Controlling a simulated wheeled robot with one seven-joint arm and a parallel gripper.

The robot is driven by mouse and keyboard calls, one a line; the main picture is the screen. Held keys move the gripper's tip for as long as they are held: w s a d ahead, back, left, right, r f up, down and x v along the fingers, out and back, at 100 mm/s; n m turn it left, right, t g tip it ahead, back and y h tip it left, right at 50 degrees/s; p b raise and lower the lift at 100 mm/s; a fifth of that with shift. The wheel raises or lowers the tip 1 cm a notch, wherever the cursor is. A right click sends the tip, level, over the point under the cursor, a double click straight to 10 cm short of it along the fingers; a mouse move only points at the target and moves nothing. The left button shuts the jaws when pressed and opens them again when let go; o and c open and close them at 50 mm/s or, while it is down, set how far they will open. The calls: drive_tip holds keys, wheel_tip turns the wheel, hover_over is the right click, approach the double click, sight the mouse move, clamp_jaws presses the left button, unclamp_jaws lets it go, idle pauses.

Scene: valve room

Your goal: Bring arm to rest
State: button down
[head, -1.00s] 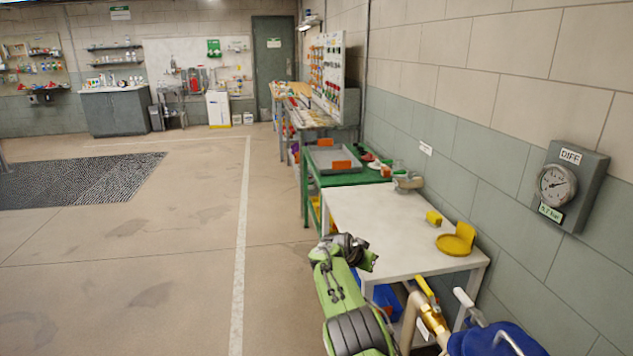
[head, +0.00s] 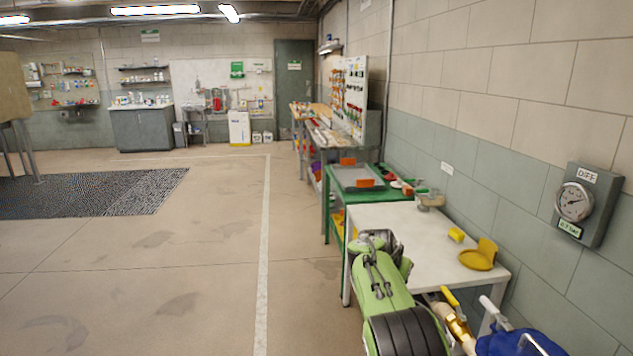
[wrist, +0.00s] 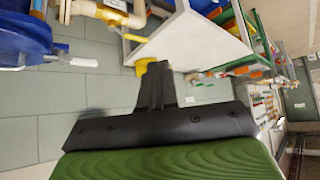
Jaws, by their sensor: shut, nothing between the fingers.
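My green arm (head: 385,295) reaches up from the lower right of the head view, in front of the white table's left edge. Its dark end shows at the table's near left corner; the fingertips cannot be made out there. In the wrist view my gripper (wrist: 157,80) is a black pair of fingers, close together, with nothing between them. It appears apart from the table and pipes behind it.
A yellow-handled brass valve (head: 457,325) and a blue body (head: 520,343) stand at lower right. A gauge (head: 575,202) hangs on the right wall.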

drive_tip(key=s+r+n+y+p, duration=0.2)
drive_tip(key=s+r, duration=0.6)
drive_tip(key=s, duration=0.4)
drive_tip(key=s+r+n+y+p, duration=0.1)
drive_tip(key=s+r+y+p, duration=0.1)
drive_tip(key=s+r, duration=0.8)
drive_tip(key=s+a+f+n+p, duration=0.1)
drive_tip(key=s+a+f+n, duration=0.1)
drive_tip(key=s, duration=0.9)
drive_tip(key=s+a+f+n+g+y+p, duration=0.1)
drive_tip(key=s+f, duration=0.4)
drive_tip(key=s, duration=0.7)
drive_tip(key=shift+s+a+n, duration=0.3)
drive_tip(key=shift+a+n, duration=0.3)
drive_tip(key=shift+r, duration=0.1)
